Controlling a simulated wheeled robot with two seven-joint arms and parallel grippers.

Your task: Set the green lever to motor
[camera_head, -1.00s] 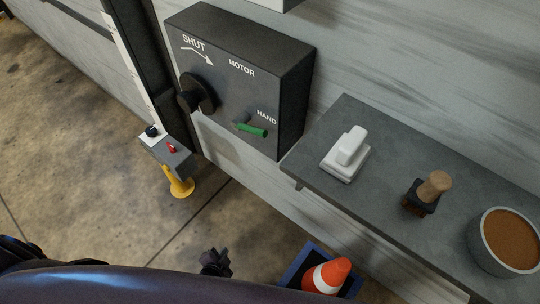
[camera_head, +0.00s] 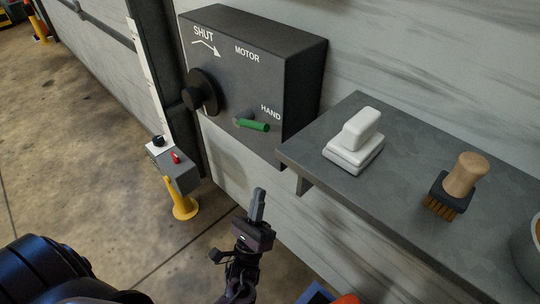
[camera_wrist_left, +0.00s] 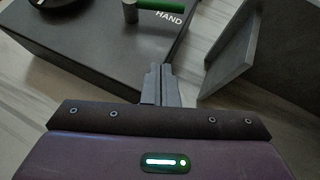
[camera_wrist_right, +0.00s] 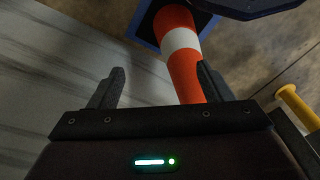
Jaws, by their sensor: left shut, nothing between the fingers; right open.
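The green lever (camera_head: 252,125) sits low on the front of the dark control box (camera_head: 235,75), just under the HAND mark. The MOTOR mark (camera_head: 247,54) is higher on the same face. The lever also shows at the top of the left wrist view (camera_wrist_left: 160,5), next to HAND. My left gripper (camera_head: 258,193) is shut and empty, below the box and apart from the lever. Its fingers also show in the left wrist view (camera_wrist_left: 160,70). My right gripper (camera_wrist_right: 160,80) is open, with an orange and white cone (camera_wrist_right: 183,50) beyond its fingers; it is not seen in the head view.
A black round knob (camera_head: 200,92) stands left of the lever. A grey shelf (camera_head: 310,160) juts out at the right, holding a white block (camera_head: 355,140) and a brush (camera_head: 458,185). A small switch box on a yellow post (camera_head: 183,203) stands at left.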

